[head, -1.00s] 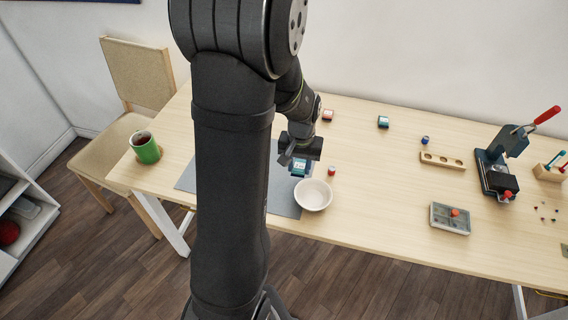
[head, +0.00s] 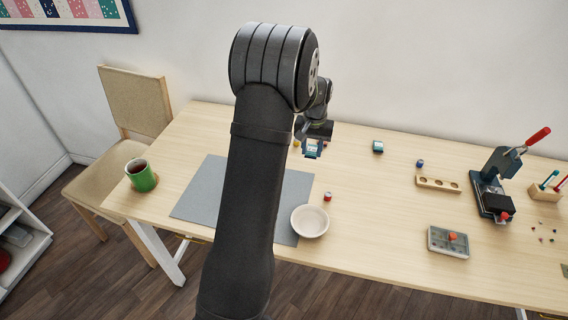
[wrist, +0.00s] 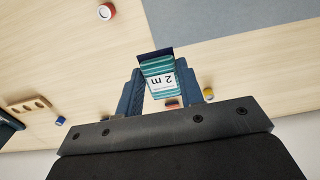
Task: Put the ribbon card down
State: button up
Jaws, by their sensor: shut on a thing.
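The ribbon card (wrist: 159,76) is teal-striped with a white label reading "2 m". In the wrist view it sits between the two blue fingers of my gripper (wrist: 160,88), which is shut on it. In the head view the card (head: 312,151) hangs from my gripper (head: 313,141) over the back part of the table, to the right of the grey mat. Whether it touches the wood is unclear. Another teal card (head: 378,147) stands on the table to the right.
The grey mat (head: 200,195) lies front left, with a white bowl (head: 309,222) at its right edge. A red-and-white spool (head: 327,197) stands behind the bowl. A wooden rack (head: 438,184), a press (head: 494,185) and a grey tray (head: 436,240) stand right.

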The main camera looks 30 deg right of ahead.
jog(key=w+a+f, duration=0.1)
jog(key=w+f, duration=0.1)
jog(key=w, duration=0.1)
jog(key=w+a+f, duration=0.1)
jog(key=w+f, duration=0.1)
jog(key=w, duration=0.2)
jog(key=w+a+f, duration=0.2)
jog(key=w+f, duration=0.1)
jog(key=shift+w, duration=0.3)
jog(key=shift+a+f, duration=0.1)
jog(key=shift+f, duration=1.8)
jog(key=shift+f, duration=0.1)
jog(key=shift+f, duration=0.4)
jog(key=o, duration=1)
jog(key=shift+c, duration=0.2)
notch_tip(320, 180, up, 13)
